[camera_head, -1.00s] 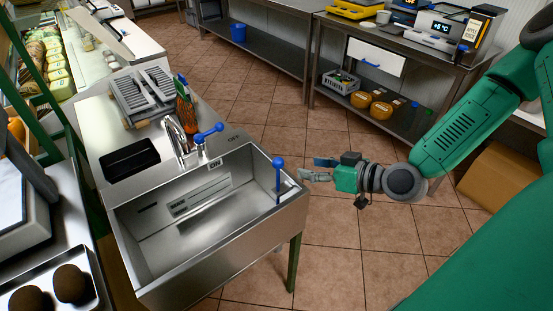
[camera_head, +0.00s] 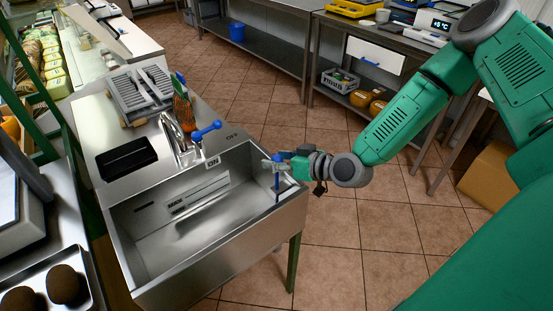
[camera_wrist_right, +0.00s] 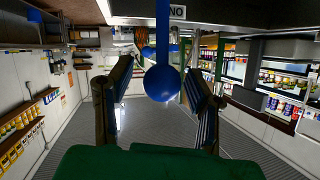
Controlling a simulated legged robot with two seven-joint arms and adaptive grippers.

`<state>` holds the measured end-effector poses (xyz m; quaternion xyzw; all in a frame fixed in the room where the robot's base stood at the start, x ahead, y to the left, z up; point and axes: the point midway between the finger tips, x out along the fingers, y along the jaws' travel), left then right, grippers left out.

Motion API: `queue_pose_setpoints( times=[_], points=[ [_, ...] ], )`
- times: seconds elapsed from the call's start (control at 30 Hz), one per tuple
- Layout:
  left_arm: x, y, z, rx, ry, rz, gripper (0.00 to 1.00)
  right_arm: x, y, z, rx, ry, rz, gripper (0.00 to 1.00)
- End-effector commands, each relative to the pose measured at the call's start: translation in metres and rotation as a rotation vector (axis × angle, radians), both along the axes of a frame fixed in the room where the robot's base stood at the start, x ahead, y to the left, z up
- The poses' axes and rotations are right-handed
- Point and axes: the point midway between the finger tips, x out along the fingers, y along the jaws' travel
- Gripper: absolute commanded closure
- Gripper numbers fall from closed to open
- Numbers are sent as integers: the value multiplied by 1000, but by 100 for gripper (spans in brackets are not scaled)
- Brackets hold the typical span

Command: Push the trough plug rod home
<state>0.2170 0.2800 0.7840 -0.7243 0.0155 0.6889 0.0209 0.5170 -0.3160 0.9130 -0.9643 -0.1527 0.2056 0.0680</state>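The trough plug rod (camera_head: 277,186) is blue with a ball knob and stands upright at the right end of the steel trough (camera_head: 152,284). My right gripper (camera_head: 271,166) is at the rod's upper part, coming in from the right. In the right wrist view the blue knob (camera_wrist_right: 162,84) lies between my two fingers, which are spread apart with gaps on both sides. The gripper is open there and not closed on the rod. The rod's lower end is hard to make out. My left gripper is not in view.
A tap with a blue lever (camera_head: 207,130) stands behind the trough, near ON and OFF labels. A grey rack (camera_head: 140,95) sits on the drainboard. A tray with brown round items (camera_head: 92,292) is at lower left. Open tiled floor lies right of the trough.

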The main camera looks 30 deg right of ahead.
Motion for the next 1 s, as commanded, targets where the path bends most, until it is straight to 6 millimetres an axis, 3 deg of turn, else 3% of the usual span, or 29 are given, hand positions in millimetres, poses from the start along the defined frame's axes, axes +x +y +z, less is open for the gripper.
queue_pose_setpoints(
  times=[0.03, 0.1, 0.37, 0.67, 0.97, 1.0],
  points=[
    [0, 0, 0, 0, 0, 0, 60, 0, 0, 0, 0, 0, 0, 76],
    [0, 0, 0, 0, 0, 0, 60, 0, 0, 0, 0, 0, -1, 100],
    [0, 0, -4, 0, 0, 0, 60, 0, -1, -5, -2, 0, -2, 100],
    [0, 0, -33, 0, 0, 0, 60, 1, -1, -41, -3, 0, -3, 100],
    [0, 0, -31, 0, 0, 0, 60, 0, -2, -41, -3, 5, -4, 100],
    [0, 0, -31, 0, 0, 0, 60, 0, -2, -41, -3, 5, -4, 64]
  ],
)
